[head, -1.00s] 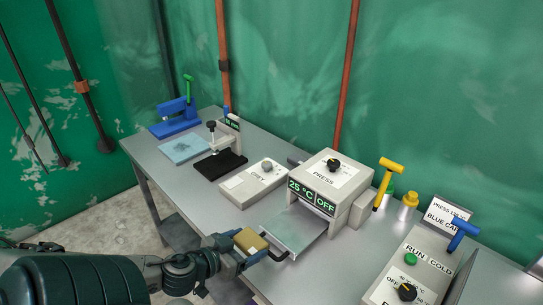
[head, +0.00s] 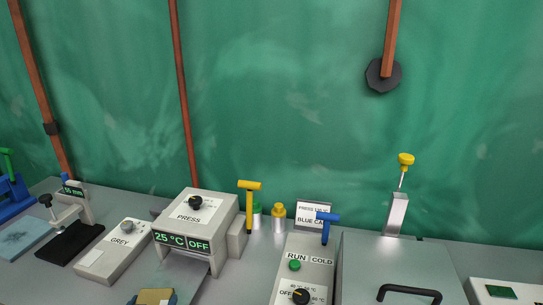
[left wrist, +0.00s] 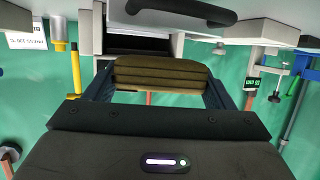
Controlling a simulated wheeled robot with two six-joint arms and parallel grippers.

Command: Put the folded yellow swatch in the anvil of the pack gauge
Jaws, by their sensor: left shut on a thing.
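The folded yellow swatch (head: 155,297) shows at the bottom edge of the head view, in front of the press. In the left wrist view the swatch (left wrist: 160,70) is a layered block, brownish yellow, between the two fingers of my left gripper (left wrist: 160,86), which is shut on it. The pack gauge (head: 76,205) stands at the left of the bench in the head view, with a small green display and a black-knobbed screw clamp. In the left wrist view the gauge's display (left wrist: 253,83) is at the right. My right gripper is not in view.
The press (head: 195,225) reads 25 °C and OFF, with its tray in front.

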